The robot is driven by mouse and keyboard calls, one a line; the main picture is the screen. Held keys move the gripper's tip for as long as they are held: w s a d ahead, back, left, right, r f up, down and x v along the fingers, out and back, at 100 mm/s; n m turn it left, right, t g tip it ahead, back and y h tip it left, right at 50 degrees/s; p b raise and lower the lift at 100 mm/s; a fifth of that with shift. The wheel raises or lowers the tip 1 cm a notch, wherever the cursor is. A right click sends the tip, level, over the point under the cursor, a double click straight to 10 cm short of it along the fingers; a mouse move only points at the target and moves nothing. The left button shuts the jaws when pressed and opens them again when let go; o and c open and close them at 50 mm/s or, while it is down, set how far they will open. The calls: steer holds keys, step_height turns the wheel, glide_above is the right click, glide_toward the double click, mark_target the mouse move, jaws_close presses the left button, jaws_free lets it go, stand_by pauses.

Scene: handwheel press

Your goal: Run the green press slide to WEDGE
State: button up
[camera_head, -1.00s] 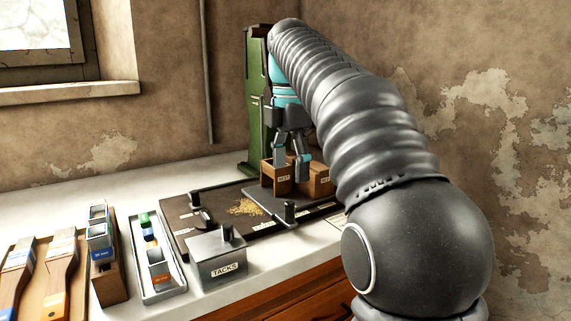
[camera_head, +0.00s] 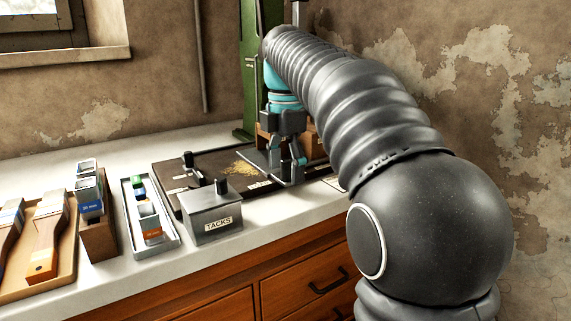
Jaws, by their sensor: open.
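The green press (camera_head: 248,90) stands at the back of the counter, its right side mostly hidden by my arm. At its foot is a dark base plate (camera_head: 215,168) with small labels too small to read surely. A grey slide plate (camera_head: 262,163) lies on it, partly behind my gripper. My gripper (camera_head: 287,172) is open and points down over the front right of the base. Its fingers are beside a dark upright peg (camera_head: 286,171); I cannot tell whether they touch it. Another dark peg (camera_head: 189,160) stands at the left of the base.
A grey TACKS box (camera_head: 212,217) with a knob stands close in front of the base. Left of it are a tray of coloured blocks (camera_head: 150,235), a wooden holder (camera_head: 97,232) and brushes (camera_head: 46,235). Brown wooden blocks (camera_head: 264,142) stand behind my gripper. Yellowish crumbs (camera_head: 238,168) lie on the base.

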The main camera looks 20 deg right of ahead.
steer(key=c, duration=1.4)
steer(key=shift+d, duration=0.15)
steer(key=d+p, duration=0.1)
steer(key=d, duration=0.1)
steer(key=w+d+p, duration=0.1)
steer(key=d, duration=0.1)
steer(key=w+d+p, duration=0.1)
steer(key=d, duration=0.1)
steer(key=shift+d+r, duration=0.1)
steer(key=shift+d, duration=0.1)
steer(key=shift+w+d+p, duration=0.25)
steer(key=shift+d+p, duration=0.1)
steer(key=shift+d, duration=0.15)
steer(key=o, duration=1.5)
